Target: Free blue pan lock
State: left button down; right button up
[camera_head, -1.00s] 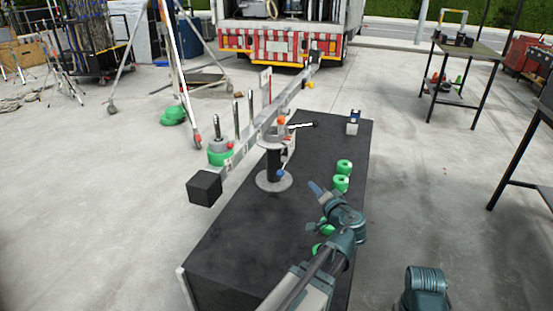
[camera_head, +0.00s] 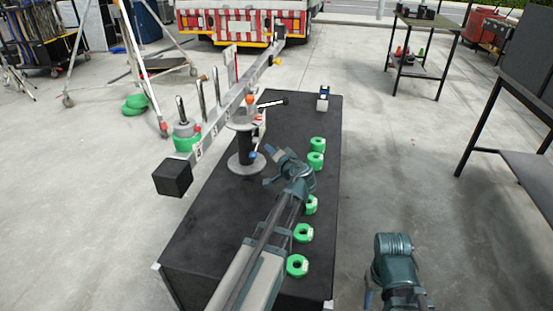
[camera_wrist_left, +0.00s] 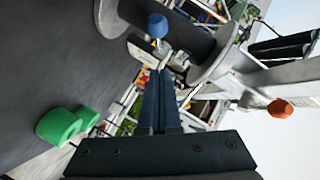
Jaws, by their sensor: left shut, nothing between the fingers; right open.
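The blue pan lock (camera_head: 253,155) is a small round knob on the side of the black column under the balance beam. It also shows at the top of the left wrist view (camera_wrist_left: 157,25), on a short pale stem. My left gripper (camera_head: 269,151) is just right of the knob in the head view. In the left wrist view its dark fingers (camera_wrist_left: 161,74) are shut together and empty. Their tips point toward the knob, with a visible gap below it. My right arm shows at the lower right; its fingers cannot be made out.
The column stands on a round grey base (camera_head: 246,164) on the black table (camera_head: 215,215). Several green rings (camera_head: 303,233) line its right side. An orange knob (camera_head: 251,99) and black-tipped handle (camera_head: 283,101) sit above the pan lock. The long beam (camera_head: 222,108) ends in a black block (camera_head: 172,177).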

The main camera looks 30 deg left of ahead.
pick_arm(q)
jog(key=shift+a+f+b, duration=0.5)
jog(key=shift+a+f, duration=0.1)
jog(key=shift+a, duration=0.3)
jog(key=shift+a+f+b, duration=0.45)
jog(key=shift+a+f, duration=0.1)
jog(key=shift+a, duration=0.3)
